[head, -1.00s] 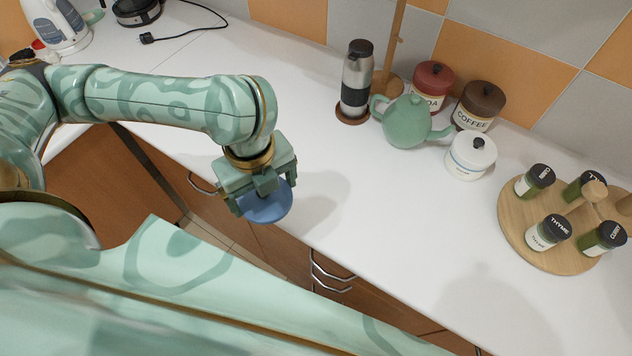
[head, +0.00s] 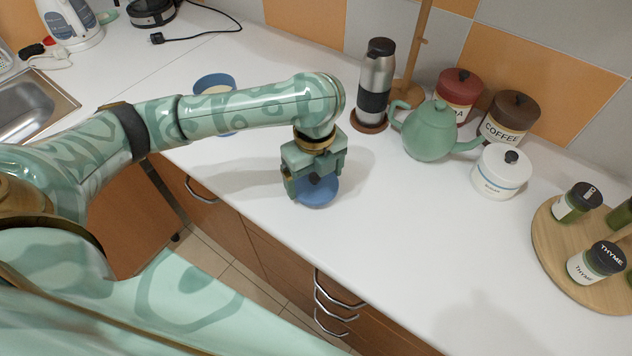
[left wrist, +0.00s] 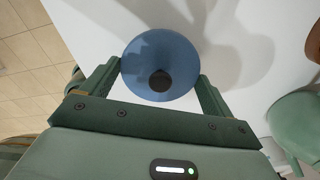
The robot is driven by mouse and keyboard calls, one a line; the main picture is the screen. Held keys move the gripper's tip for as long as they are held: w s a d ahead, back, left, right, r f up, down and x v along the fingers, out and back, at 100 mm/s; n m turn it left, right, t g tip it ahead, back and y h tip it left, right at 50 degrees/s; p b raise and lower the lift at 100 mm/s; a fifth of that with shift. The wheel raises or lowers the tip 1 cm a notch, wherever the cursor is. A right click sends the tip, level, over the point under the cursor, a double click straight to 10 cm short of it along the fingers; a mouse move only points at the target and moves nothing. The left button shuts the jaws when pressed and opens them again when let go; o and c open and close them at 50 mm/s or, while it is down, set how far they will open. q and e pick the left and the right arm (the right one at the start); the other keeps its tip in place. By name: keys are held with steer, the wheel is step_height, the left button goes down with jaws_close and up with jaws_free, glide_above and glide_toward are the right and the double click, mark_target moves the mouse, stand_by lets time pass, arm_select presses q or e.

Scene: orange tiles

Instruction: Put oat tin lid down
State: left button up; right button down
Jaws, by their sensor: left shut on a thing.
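The oat tin lid (head: 318,192) is a round blue disc with a dark knob. My left gripper (head: 313,184) is shut on it, near the counter's front edge. In the left wrist view the lid (left wrist: 160,52) sits between the two fingers, knob towards the camera. Its shadow falls beside it on the white counter; I cannot tell whether the lid touches the surface. A blue open tin (head: 213,80), likely the oat tin, stands behind my left arm, which partly hides it. My right gripper is not in view.
The white counter (head: 400,235) is clear to the right of the lid. Behind stand a steel flask (head: 377,80), a green teapot (head: 430,132), a white sugar pot (head: 500,172), and a coffee tin (head: 507,120). A wooden spice rack (head: 545,240) is at the right.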

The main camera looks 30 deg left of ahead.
mark_target(315, 176)
arm_select(q)
steer(key=shift+f, duration=0.85)
steer(key=shift+r, duration=0.25)
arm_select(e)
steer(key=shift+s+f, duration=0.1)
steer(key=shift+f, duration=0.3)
arm_select(q)
steer(key=shift+f, duration=0.15)
steer(key=o, duration=0.7)
steer(key=shift+o, duration=0.2)
steer(key=shift+r, duration=0.25)
step_height(315, 176, up, 12)
steer(key=p, duration=0.6)
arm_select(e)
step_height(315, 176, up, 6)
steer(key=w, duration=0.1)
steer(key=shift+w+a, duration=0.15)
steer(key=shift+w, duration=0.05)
arm_select(q)
steer(key=shift+f, duration=0.15)
